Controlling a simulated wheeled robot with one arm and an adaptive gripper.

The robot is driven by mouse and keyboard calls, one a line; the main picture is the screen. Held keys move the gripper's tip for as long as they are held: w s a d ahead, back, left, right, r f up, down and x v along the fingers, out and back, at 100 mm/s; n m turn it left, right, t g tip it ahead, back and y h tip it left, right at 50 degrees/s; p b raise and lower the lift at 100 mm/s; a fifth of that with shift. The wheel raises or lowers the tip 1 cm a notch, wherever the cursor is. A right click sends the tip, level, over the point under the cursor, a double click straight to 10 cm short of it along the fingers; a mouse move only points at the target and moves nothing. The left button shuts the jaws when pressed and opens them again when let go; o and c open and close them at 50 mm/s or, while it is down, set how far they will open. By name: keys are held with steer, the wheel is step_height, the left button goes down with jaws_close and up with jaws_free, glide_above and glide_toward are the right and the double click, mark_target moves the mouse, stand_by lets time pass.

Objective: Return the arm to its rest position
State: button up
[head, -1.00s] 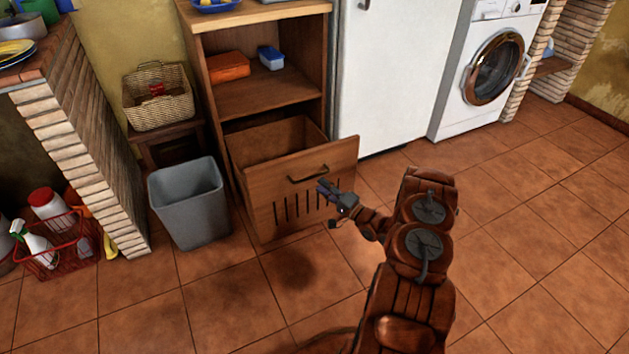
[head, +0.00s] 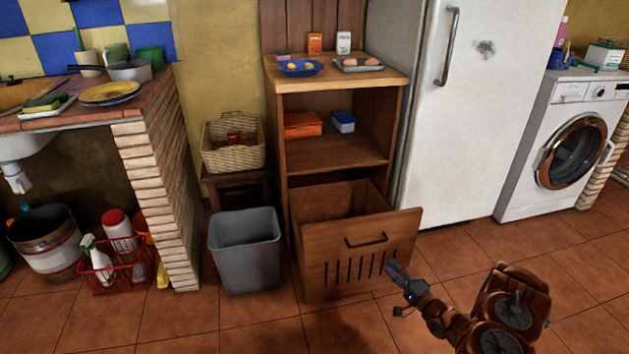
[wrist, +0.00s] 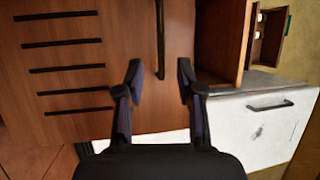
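My gripper (head: 398,270) is at the right of the open drawer (head: 338,262) in the head view, close to its slatted wooden front. In the wrist view my gripper (wrist: 159,80) has its two fingers spread apart with nothing between them. The dark drawer handle (wrist: 160,38) shows just beyond the fingertips and is apart from them. My brown arm reaches up from the lower right of the head view.
The drawer sticks out from a wooden cabinet (head: 335,162). A grey bin (head: 245,252) stands to its left and a white fridge (head: 450,120) behind to the right. A washing machine (head: 565,150) is farther right. The tiled floor (head: 560,245) on the right is clear.

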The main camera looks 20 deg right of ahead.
steer(key=shift+r, duration=0.1)
